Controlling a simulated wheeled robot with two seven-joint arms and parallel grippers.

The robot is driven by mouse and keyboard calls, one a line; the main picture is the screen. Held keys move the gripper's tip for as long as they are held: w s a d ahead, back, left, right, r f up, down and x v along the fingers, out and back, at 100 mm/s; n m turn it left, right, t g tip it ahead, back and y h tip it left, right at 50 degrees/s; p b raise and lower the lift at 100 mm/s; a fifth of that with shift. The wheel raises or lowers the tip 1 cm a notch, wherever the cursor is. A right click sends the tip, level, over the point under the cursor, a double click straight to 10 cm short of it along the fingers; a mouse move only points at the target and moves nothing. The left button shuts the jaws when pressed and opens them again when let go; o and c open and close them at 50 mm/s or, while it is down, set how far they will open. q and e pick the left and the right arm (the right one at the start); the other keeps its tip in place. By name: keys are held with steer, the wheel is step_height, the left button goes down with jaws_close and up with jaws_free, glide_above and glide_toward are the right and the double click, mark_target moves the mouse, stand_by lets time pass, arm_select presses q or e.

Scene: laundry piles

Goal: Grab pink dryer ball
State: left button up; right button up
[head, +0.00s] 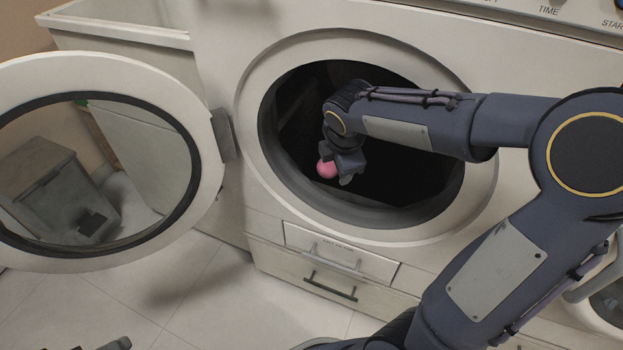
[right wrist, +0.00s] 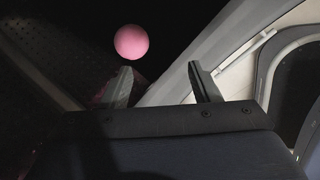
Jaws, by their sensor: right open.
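The pink dryer ball (head: 327,169) is at the dark opening of the front-loading dryer, partly covered by my right gripper (head: 341,177) in the head view. In the right wrist view the ball (right wrist: 131,42) is whole, beyond and just left of the left fingertip. My right gripper (right wrist: 160,78) is open, with nothing between its fingers. The ball lies outside the gap between them. My left gripper is not clearly in view; only a small dark part shows at the bottom left edge of the head view.
The dryer door (head: 196,108) stands wide open to the left. The pale rim (head: 252,135) surrounds the dark drum opening. A drawer with a handle (head: 335,257) is below it. A second machine's round door shows at far right. Tiled floor (head: 190,290) is clear at lower left.

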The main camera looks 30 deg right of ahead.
mark_target(329, 164)
steer(key=w+f+n, duration=0.1)
steer(key=w, duration=0.1)
steer(key=w+d+f+n+h+b, duration=0.1)
steer(key=w+f+n, duration=0.1)
steer(key=w+f+n+b, duration=0.1)
steer(key=w+f+n, duration=0.1)
steer(key=w, duration=0.1)
steer(key=shift+d+f+h, duration=0.25)
steer(key=shift+h, duration=0.05)
steer(key=b+x, duration=0.3)
steer(key=x, duration=0.1)
steer(key=shift+w+d+f, duration=0.1)
steer(key=shift+w+f, duration=0.15)
steer(key=shift+f, duration=0.1)
steer(key=shift+r, duration=0.1)
steer(key=c, duration=0.6)
steer(key=shift+r, duration=0.1)
